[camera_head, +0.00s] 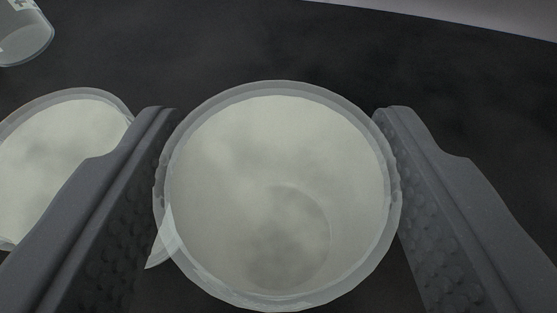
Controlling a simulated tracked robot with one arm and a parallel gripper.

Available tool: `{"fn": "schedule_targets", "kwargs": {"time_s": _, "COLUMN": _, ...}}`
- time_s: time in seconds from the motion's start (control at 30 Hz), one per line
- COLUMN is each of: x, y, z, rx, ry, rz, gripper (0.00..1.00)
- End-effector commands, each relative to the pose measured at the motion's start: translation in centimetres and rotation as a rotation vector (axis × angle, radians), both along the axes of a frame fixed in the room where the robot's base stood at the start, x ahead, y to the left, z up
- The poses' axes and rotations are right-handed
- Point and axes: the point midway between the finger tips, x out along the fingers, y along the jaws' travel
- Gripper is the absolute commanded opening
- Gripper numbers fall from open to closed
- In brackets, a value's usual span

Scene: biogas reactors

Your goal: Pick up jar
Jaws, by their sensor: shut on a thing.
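A round, pale, translucent jar (279,292) is in the middle of the head camera view, seen from above with its wide rim toward me. Its inside looks cloudy white, and a darker round patch shows low inside it. My gripper (277,165) is shut on the jar, with one dark, textured finger on each side of the rim. A small pointed spout or flap (160,247) shows at the jar's lower left. The jar's lower walls and base are hidden below the rim, so I cannot tell if it rests on the surface.
A second similar pale round jar (62,145) stands at the left, partly hidden behind my left finger. A clear container (25,40) with white markings is at the top left corner. The dark surface (290,40) behind and to the right is clear, up to a light edge at the top right.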

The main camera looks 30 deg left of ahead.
Motion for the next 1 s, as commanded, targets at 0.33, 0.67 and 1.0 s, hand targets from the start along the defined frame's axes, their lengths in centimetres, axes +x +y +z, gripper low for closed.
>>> {"fn": "schedule_targets", "kwargs": {"time_s": 0.33, "x": -1.1, "y": -0.8, "z": 2.6, "rx": 0.001, "ry": -0.002, "rz": -0.001, "gripper": 0.3}}
{"fn": "schedule_targets", "kwargs": {"time_s": 0.67, "x": -6.0, "y": -4.3, "z": 3.1, "rx": 0.002, "ry": 0.0, "rz": -0.003, "gripper": 0.3}}
{"fn": "schedule_targets", "kwargs": {"time_s": 1.0, "x": -11.6, "y": -8.0, "z": 3.7, "rx": 0.001, "ry": -0.001, "rz": -0.002, "gripper": 0.3}}
